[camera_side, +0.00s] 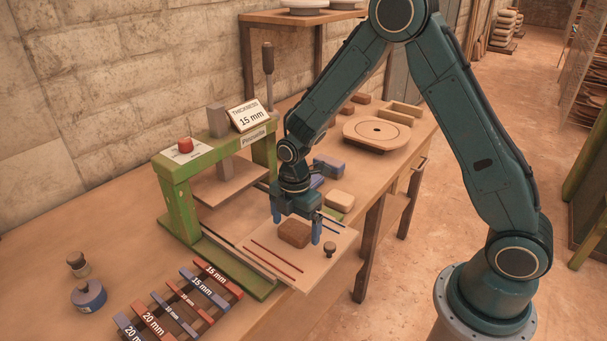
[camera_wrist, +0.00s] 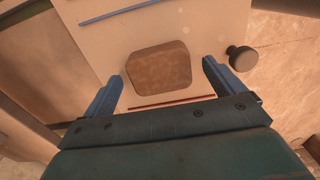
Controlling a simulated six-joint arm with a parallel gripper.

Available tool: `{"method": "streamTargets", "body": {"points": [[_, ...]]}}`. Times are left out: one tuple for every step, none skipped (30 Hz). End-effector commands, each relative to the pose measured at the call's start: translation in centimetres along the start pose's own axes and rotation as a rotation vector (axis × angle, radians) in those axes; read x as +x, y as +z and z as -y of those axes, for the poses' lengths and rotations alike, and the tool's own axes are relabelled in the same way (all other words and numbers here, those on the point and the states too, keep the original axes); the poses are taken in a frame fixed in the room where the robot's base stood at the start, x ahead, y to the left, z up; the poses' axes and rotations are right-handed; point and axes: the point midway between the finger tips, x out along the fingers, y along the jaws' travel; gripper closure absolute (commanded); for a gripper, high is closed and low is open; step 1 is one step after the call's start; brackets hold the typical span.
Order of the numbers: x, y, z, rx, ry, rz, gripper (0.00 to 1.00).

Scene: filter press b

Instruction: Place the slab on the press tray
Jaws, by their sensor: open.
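The brown slab (camera_side: 294,233) lies on the pale press tray (camera_side: 315,277), between a red strip and a blue strip. In the wrist view the slab (camera_wrist: 158,69) lies flat on the tray (camera_wrist: 105,50), just beyond my fingertips. My gripper (camera_side: 295,230) is open above the slab, with its blue fingers apart on either side.
Labelled thickness strips (camera_side: 188,301) lie on the bench at the front left. A blue pot (camera_side: 89,296) stands farther left. A pale block (camera_side: 340,200) and blue blocks (camera_side: 328,167) sit behind my gripper. A round board (camera_side: 377,133) lies farther back.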

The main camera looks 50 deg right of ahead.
Motion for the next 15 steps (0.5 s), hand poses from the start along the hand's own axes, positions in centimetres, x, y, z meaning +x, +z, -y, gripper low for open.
{"method": "streamTargets", "body": {"points": [[-0.3,0.0,-0.1,0.000,0.002,0.000,0.06],[-0.5,0.0,-0.1,0.000,0.003,0.000,0.06],[-0.8,0.0,-0.1,0.000,0.004,0.000,0.06],[-1.1,0.0,-0.1,0.000,0.005,0.000,0.06],[-1.3,0.0,-0.1,0.000,0.004,0.000,0.06],[-1.7,0.0,-0.1,0.000,0.004,0.000,0.06],[-2.1,0.0,-0.1,0.000,0.005,0.000,0.06],[-2.5,0.0,-0.1,0.000,0.006,0.000,0.06],[-3.0,0.0,-0.1,0.000,0.005,0.000,0.06],[-3.4,0.0,-0.1,0.000,0.006,0.000,0.06],[-3.9,0.0,-0.1,0.000,0.007,0.000,0.06],[-4.6,0.0,-0.2,0.000,0.007,0.000,0.06],[-5.0,0.0,-0.2,0.000,0.007,0.000,0.06],[-5.6,0.0,-0.1,0.000,0.007,0.000,0.06],[-6.2,0.0,-0.1,0.000,0.006,0.000,0.06]]}}
